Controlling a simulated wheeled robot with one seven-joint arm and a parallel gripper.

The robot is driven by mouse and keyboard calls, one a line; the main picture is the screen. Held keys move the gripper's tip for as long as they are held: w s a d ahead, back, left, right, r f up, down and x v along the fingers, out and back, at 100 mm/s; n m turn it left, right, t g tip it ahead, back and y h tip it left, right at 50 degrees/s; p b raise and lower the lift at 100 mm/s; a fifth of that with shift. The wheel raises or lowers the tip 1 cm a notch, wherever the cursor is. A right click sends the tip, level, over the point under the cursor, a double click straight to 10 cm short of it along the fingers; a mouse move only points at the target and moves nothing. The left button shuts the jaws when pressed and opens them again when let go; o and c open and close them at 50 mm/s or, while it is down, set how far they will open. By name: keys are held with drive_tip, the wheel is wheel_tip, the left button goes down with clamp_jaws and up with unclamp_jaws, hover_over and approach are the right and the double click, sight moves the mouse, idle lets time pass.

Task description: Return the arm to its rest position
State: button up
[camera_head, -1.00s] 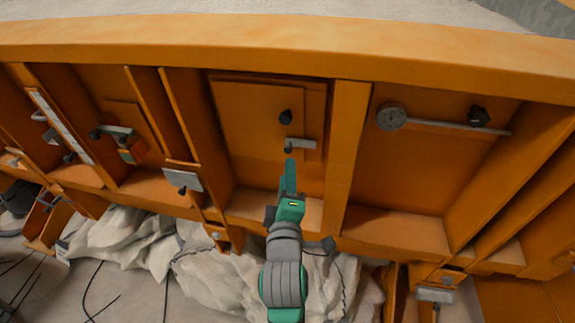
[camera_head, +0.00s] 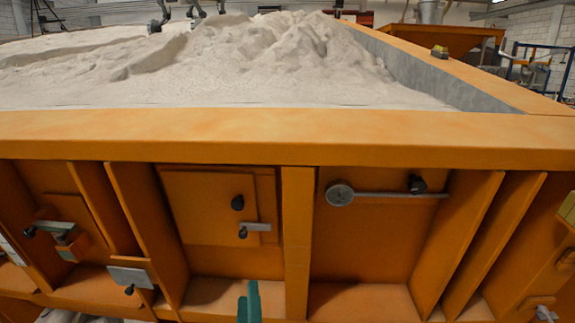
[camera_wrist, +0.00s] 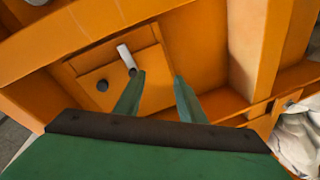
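My gripper (camera_wrist: 160,88) shows in the wrist view as two green fingers standing apart with nothing between them, so it is open and empty. In the head view only a green finger part of my gripper (camera_head: 249,303) shows at the bottom edge; the rest of the arm is out of view. It is in front of the orange side of the sandbed (camera_head: 298,235). An orange hatch panel (camera_head: 208,208) with a black knob (camera_head: 237,202) and a latch with a light plate (camera_head: 257,227) is above and behind the finger. The panel also shows in the wrist view (camera_wrist: 118,82).
Orange ribs divide the sandbed side into bays. A round gauge with a rod (camera_head: 340,195) is in the right bay. A small bracket with a plate (camera_head: 130,277) and a green-and-orange fitting (camera_head: 62,238) are at left. Sand (camera_head: 230,60) fills the bed above the rim (camera_head: 290,130).

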drive_tip(key=s+d+f+m+g+h, duration=0.15)
drive_tip(key=s+f+m, duration=0.25)
drive_tip(key=s+f, duration=0.5)
drive_tip(key=s+d+f+m+h, duration=0.1)
drive_tip(key=s+d+f+m, duration=0.3)
drive_tip(key=s+f, duration=0.55)
drive_tip(key=s+d+f+m, duration=0.2)
drive_tip(key=s+m, duration=0.1)
drive_tip(key=s, duration=0.7)
drive_tip(key=s+d+f+m+g, duration=0.1)
drive_tip(key=s+d+f+m, duration=0.1)
drive_tip(key=s, duration=0.7)
drive_tip(key=shift+s+m, duration=0.35)
drive_tip(key=shift+m, duration=0.35)
drive_tip(key=shift+s+g+h, duration=0.15)
drive_tip(key=shift+g+h, duration=0.1)
